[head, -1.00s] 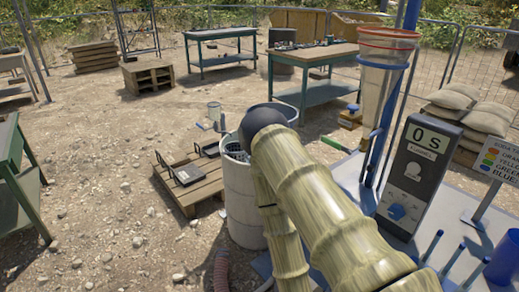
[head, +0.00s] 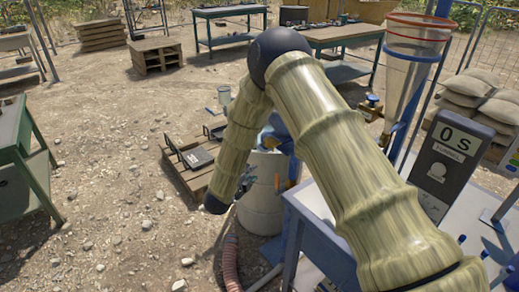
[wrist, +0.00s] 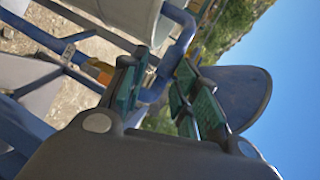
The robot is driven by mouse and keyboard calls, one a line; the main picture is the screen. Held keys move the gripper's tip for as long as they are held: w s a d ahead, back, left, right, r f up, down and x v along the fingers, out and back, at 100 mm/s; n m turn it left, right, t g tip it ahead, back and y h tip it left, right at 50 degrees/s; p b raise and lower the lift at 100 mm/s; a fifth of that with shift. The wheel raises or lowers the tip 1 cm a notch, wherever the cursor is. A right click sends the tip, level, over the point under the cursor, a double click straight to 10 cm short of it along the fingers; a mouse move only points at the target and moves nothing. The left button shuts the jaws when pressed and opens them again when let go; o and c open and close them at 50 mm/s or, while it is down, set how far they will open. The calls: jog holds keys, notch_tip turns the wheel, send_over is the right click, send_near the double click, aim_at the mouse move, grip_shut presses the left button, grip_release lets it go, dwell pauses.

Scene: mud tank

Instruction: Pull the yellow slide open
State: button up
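A small yellow piece (head: 370,112) with a dark blue knob shows left of the clear funnel (head: 411,55) in the head view; I take it for the slide, but it is too small to tell how far open it is. In the wrist view, an orange-yellow piece (wrist: 100,68) shows just left of my gripper (wrist: 158,92); I cannot tell if it is the same part. My gripper's green-padded fingers are apart, with no object between them. In the head view my gripper is mostly hidden behind my arm, near the pale drum.
The pale drum (head: 262,205) stands beside a blue-legged table (head: 310,208). The timer box (head: 446,160) reads "0 S". A pallet (head: 190,180) lies left of the drum. A ribbed hose (head: 230,262) lies on the ground. Open gravel is at left.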

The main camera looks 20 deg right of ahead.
aim_at(261, 149)
notch_tip(261, 149, up, 5)
jog(key=w+m+h, duration=0.2)
jog(key=w+m, duration=0.1)
jog(key=m, duration=0.1)
jog(key=shift+g, duration=0.3)
jog(key=p+x, duration=0.2)
jog(key=x, duration=0.8)
jog(key=shift+f, duration=0.15)
grip_shut()
